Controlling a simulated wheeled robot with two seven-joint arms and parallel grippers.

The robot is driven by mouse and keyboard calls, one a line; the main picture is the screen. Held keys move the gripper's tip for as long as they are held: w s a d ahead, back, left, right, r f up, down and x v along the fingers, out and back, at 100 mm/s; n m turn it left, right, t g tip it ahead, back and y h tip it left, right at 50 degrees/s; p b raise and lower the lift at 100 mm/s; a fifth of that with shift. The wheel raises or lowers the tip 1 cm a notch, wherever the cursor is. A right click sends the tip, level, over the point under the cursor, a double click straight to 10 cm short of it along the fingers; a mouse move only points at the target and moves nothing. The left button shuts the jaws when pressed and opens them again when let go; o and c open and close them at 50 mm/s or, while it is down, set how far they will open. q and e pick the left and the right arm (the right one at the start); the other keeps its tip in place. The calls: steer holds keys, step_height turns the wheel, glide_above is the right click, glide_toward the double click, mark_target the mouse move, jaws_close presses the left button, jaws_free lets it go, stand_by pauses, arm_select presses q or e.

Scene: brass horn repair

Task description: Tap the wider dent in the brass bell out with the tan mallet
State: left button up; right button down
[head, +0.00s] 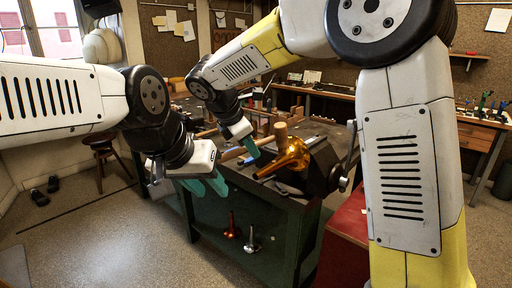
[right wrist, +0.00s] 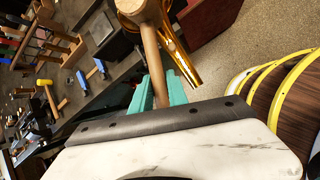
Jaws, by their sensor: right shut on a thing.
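The tan mallet's head (head: 281,135) stands over the brass bell (head: 293,157) at the bench's right end. My right gripper (head: 249,146) is shut on the mallet's handle. In the right wrist view, the handle (right wrist: 153,58) runs between the teal fingers of my right gripper (right wrist: 163,95), and the mallet head overlaps the bell (right wrist: 178,62). I cannot tell whether head and bell touch. The dents cannot be made out. My left gripper (head: 206,187) hangs left of the bench, its teal fingers apart and empty.
The bell is at a dark vise (head: 322,170) on the green bench (head: 270,215). An orange horn part (head: 232,226) and a silver one (head: 252,241) stand on the lower shelf. A stool (head: 104,150) is at the left. Several tools lie on the bench (right wrist: 65,90).

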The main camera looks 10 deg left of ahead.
steer(key=shift+f, duration=0.25)
stand_by(0.8)
stand_by(0.4)
